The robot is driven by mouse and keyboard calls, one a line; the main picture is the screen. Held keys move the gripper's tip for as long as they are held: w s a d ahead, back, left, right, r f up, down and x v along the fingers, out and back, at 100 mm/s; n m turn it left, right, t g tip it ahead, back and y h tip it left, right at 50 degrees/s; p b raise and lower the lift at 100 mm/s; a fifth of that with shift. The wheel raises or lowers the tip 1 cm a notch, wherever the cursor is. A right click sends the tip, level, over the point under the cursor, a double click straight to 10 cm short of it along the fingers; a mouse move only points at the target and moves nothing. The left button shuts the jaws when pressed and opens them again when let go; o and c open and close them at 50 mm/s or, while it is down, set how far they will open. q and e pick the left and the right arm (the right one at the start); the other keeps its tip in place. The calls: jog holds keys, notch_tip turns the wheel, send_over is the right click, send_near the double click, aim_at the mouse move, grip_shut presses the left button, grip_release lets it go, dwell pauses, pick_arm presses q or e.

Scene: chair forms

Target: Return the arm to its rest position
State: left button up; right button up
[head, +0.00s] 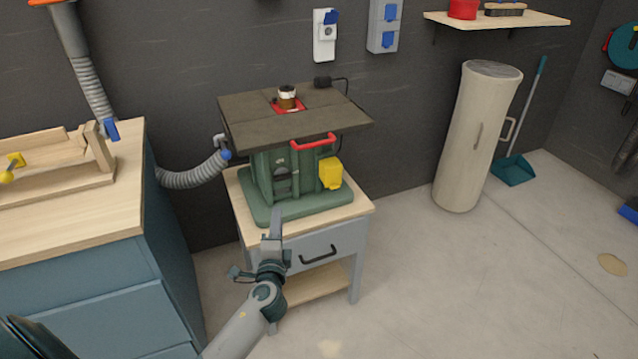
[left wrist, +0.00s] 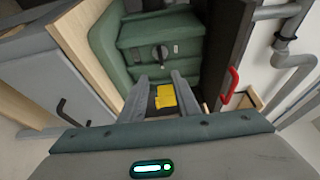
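My left arm comes in from the bottom of the head view. Its gripper (head: 274,224) points up at the front of the green router table machine (head: 288,174), in front of its base. In the left wrist view my left gripper (left wrist: 160,80) has its two fingers apart with nothing held between them. The yellow switch box (left wrist: 166,97) shows beyond the gap, and in the head view the yellow switch box (head: 331,173) is on the machine's front right. Whether the fingers touch the machine cannot be told. My right gripper is not in view.
The machine stands on a small grey cabinet (head: 335,243) with a black handle. A blue workbench (head: 95,285) is on the left, with a grey hose (head: 190,178) running to the machine. The floor (head: 470,275) at right is mostly clear.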

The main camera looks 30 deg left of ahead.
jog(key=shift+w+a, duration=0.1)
